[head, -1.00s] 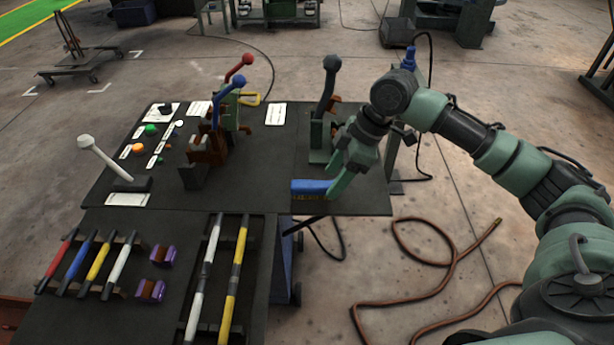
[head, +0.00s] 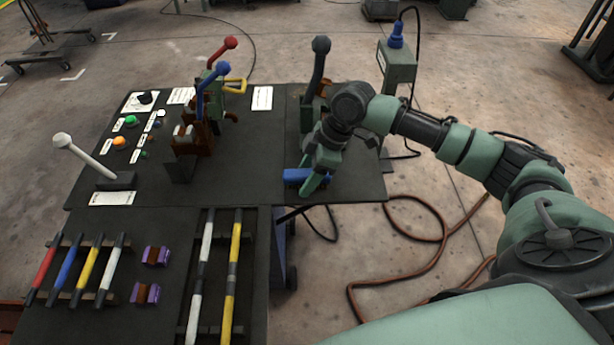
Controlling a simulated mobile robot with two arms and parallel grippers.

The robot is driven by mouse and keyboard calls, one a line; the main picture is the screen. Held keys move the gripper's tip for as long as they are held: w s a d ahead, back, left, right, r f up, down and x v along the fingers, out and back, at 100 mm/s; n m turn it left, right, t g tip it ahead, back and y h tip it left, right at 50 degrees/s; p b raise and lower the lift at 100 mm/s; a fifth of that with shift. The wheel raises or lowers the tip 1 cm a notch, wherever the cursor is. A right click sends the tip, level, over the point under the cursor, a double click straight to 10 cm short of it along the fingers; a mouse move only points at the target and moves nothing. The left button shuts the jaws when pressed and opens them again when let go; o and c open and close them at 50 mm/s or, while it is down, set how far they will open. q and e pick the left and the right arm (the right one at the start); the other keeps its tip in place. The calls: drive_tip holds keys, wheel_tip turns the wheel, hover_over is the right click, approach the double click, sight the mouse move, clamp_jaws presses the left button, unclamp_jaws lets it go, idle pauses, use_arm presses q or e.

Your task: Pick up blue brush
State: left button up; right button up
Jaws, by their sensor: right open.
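The blue brush (head: 294,175) lies on the dark table top near its right front edge. My right gripper (head: 309,180) is open, pointing down at the brush's right end. One green finger is in front of the brush and hides part of it. I cannot tell whether the fingers touch the brush. My left gripper is not in view.
A grey-knobbed lever (head: 318,72) stands just behind my right gripper. Blue and red levers (head: 212,88) stand left of it, and a white lever (head: 83,155) at far left. Coloured bars (head: 232,275) lie on the lower front panel. A hose (head: 415,275) lies on the floor.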

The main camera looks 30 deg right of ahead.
sight(307, 172)
drive_tip(key=shift+f, duration=0.1)
idle(0.4)
clamp_jaws()
wheel_tip(307, 172, up, 20)
idle(0.6)
